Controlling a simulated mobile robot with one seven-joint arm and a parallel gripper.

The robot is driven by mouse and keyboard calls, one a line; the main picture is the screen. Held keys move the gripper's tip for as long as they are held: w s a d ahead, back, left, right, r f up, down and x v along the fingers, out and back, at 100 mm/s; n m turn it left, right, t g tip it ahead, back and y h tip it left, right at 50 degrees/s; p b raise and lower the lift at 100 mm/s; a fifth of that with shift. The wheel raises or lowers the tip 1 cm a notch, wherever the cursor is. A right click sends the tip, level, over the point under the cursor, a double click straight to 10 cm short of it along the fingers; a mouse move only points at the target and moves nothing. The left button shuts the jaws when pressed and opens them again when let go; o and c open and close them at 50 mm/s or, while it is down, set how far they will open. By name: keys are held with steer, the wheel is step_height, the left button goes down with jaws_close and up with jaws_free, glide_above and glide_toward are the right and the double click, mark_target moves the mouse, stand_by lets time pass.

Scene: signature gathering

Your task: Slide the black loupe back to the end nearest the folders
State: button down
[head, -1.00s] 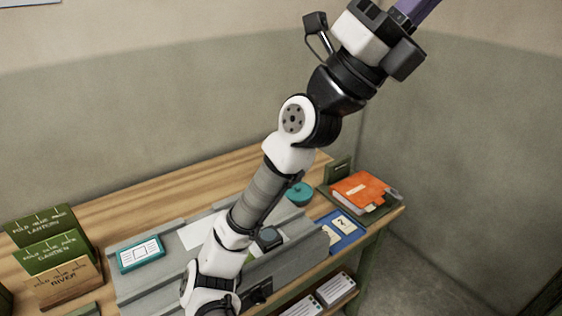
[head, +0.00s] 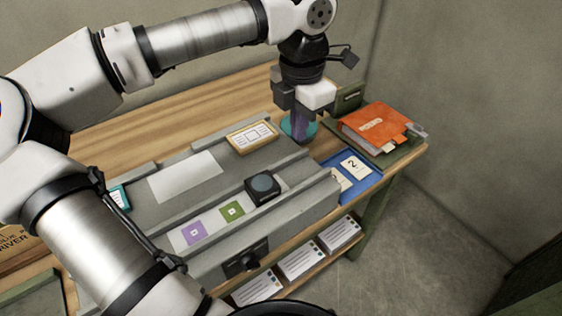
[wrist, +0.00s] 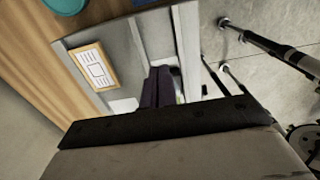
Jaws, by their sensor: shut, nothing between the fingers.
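The black loupe (head: 264,188), a square block with a round dark lens, sits near the right end of the front channel of the grey stand (head: 215,252). Purple and green squares lie left of it in the same channel. My gripper (head: 299,130) is shut and empty, pointing down, up and right of the loupe in the head view and in front of the teal round pot. Its purple fingers show in the wrist view (wrist: 158,88), over the grey stand; I cannot make out the loupe there. A tan folder marked RIVER (head: 12,240) shows at the left edge, mostly behind my arm.
A gold-framed card (head: 252,136) lies on the stand's back part. A teal pot (head: 288,128), a blue tray (head: 362,184) with cards and an orange folder (head: 375,127) are to the right. Card stacks (head: 300,258) fill the lower shelf. My arm covers the left side.

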mark_target(263, 189)
step_height(263, 189, down, 10)
steer(key=shift+s+a+r+p, duration=0.1)
steer(key=shift+r+p, duration=0.15)
steer(key=shift+p, duration=0.7)
steer(key=shift+s+a+f+p, duration=0.1)
steer(key=shift+s+a+p, duration=0.35)
steer(key=shift+a, duration=0.2)
steer(key=shift+s+a+f+p, duration=0.1)
steer(key=shift+s+a+p, duration=0.3)
steer(key=shift+a, duration=0.2)
steer(key=shift+s+a+f, duration=0.15)
steer(key=shift+s+a, duration=0.1)
steer(key=shift+a, duration=0.15)
